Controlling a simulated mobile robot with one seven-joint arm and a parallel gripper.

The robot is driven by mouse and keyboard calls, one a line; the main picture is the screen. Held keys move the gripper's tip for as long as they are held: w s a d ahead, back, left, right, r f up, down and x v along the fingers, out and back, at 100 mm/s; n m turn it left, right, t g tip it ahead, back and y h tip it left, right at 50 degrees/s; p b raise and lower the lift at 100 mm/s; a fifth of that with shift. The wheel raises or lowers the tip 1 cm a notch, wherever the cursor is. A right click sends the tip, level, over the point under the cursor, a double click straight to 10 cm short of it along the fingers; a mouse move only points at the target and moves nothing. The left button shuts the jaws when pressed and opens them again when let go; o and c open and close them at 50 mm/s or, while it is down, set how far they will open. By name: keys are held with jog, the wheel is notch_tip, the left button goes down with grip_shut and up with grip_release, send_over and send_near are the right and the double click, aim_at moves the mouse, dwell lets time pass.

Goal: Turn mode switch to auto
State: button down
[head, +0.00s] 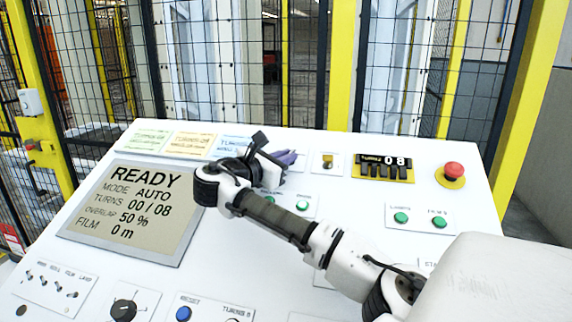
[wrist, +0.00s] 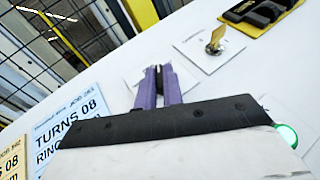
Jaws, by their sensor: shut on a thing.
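My gripper (head: 284,158) is over the upper middle of the white control panel, with its purple fingers pointing down at it. In the wrist view the purple fingers (wrist: 158,86) are close together over a small pale plate (wrist: 137,76). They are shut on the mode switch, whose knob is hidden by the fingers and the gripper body. The switch's pointer and labels cannot be read. The display screen (head: 133,212) shows READY, MODE AUTO, TURNS 00 / 08, OVERLAP 50 % and FILM 0 m.
A brass key switch (head: 327,161) sits right of my gripper and shows in the wrist view (wrist: 214,42). Green buttons (head: 420,218) lie below. Mesh fencing stands behind.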

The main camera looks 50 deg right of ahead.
jog(key=shift+w+f+m+g+y, duration=0.1)
jog(key=shift+f+m+g+y, duration=0.2)
jog(key=shift+m+g, duration=0.7)
jog(key=shift+w+f+m+g+y, duration=0.1)
jog(key=shift+m+g+y, duration=0.3)
jog(key=shift+m+g, duration=0.6)
jog(key=c, duration=1.5)
grip_release()
jog(key=shift+a+r, duration=0.1)
jog(key=shift+r, duration=0.05)
jog(key=shift+d, duration=0.2)
jog(key=shift+a+r, duration=0.1)
jog(key=shift+r, duration=0.05)
